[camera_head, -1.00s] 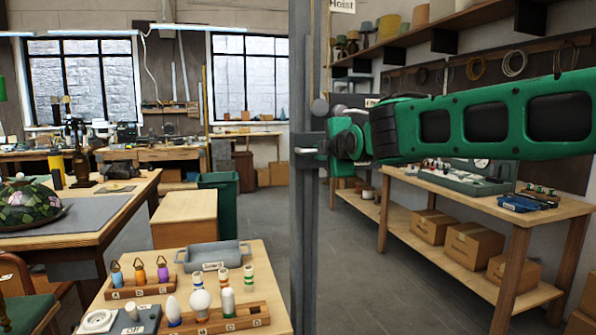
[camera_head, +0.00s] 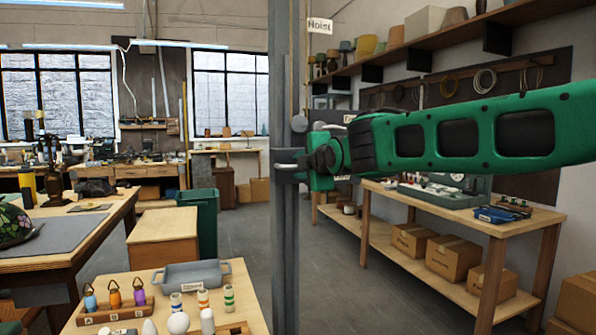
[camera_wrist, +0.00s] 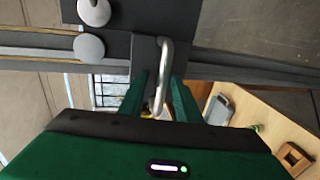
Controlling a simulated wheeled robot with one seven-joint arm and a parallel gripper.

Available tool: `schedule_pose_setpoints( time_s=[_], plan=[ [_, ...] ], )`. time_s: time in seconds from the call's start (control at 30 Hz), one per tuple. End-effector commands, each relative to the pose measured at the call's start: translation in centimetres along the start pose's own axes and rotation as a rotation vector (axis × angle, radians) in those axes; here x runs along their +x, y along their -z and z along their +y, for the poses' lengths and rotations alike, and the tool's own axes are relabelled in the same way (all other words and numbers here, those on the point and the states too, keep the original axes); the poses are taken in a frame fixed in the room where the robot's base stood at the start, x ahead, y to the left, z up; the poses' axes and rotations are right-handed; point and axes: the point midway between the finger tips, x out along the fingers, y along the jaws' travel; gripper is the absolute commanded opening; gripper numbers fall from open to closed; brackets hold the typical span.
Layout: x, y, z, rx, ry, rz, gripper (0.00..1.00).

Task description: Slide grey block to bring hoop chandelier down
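The dark grey block (camera_wrist: 118,45) sits on the upright post, with a bare metal loop handle (camera_wrist: 165,60) standing out toward my gripper. In the head view the handle (camera_head: 286,152) shows at the post's left edge. My gripper (camera_wrist: 160,85) has its two green fingers on either side of the handle. Thin gaps show beside the handle, so the fingers look open around it. In the head view my gripper (camera_head: 318,162) reaches the post from the right and hides part of the block. The hoop chandelier is not visible.
The grey post (camera_head: 284,240) carries a "Hoist" sign (camera_head: 320,26) beside it. A bench (camera_head: 120,282) with a grey tray (camera_head: 190,275), bulbs and coloured holders stands front left. A shelved worktable (camera_head: 440,205) stands right. Open floor (camera_head: 350,285) lies between.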

Motion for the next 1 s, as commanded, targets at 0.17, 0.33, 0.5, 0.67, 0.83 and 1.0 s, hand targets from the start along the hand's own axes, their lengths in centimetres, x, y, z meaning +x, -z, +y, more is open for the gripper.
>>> schedule_pose_setpoints(
  time_s=[0.17, 0.33, 0.5, 0.67, 0.83, 1.0],
  plan=[
    [-2.6, 0.0, 0.1, 0.0, -0.003, 0.0, 0.3],
    [-5.7, 0.0, 0.1, 0.0, -0.003, 0.001, 0.3],
    [-8.3, 0.0, 0.1, 0.001, -0.004, 0.001, 0.3],
    [-9.8, 0.0, 0.1, 0.001, -0.003, 0.001, 0.3],
    [-10.3, 0.0, 0.0, 0.001, -0.001, 0.001, 0.3],
    [-10.3, 0.0, 0.0, 0.001, -0.001, 0.001, 0.3]
  ],
)
